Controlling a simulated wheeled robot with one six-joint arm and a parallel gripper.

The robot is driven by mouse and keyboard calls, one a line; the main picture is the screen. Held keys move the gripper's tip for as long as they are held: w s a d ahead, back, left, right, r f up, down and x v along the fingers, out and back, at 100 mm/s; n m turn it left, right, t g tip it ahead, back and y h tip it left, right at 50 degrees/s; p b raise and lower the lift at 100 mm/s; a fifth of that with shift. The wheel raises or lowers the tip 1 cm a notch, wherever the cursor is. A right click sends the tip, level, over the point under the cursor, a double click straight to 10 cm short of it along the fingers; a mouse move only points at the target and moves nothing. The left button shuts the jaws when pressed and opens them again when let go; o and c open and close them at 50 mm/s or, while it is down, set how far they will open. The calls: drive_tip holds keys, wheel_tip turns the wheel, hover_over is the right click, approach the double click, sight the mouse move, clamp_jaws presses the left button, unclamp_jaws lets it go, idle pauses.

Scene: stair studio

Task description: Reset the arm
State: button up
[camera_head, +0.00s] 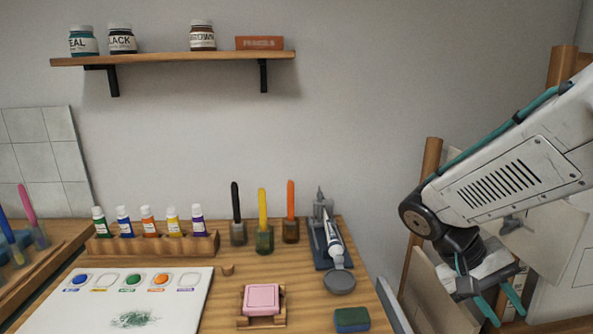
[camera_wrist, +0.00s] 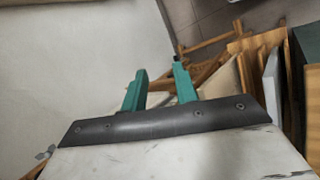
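My arm reaches in from the right edge of the head view and bends down to my gripper (camera_head: 505,308), which hangs to the right of the wooden table (camera_head: 290,285), apart from it. The two teal fingers are spread with a gap between them. In the wrist view my gripper (camera_wrist: 158,88) also shows its two teal fingers apart, with nothing visible between them.
On the table are a paint palette (camera_head: 180,308), a rack of paint tubes (camera_head: 150,245), brushes in jars, a pink block (camera_head: 262,298) and a green-blue sponge (camera_head: 351,319). A shelf (camera_head: 180,60) hangs above. Wooden frames and boards (camera_head: 425,200) stand near my gripper.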

drive_tip(key=s+a+r+n+t+y, duration=0.3)
drive_tip(key=s+a+r+t+y, duration=0.2)
drive_tip(key=s+a+r+y, duration=0.1)
drive_tip(key=s+a+y, duration=0.1)
drive_tip(key=s+a, duration=0.1)
drive_tip(key=s, duration=0.1)
drive_tip(key=shift+s+a+t, duration=0.2)
drive_tip(key=shift+a+t, duration=0.1)
drive_tip(key=shift+a, duration=0.1)
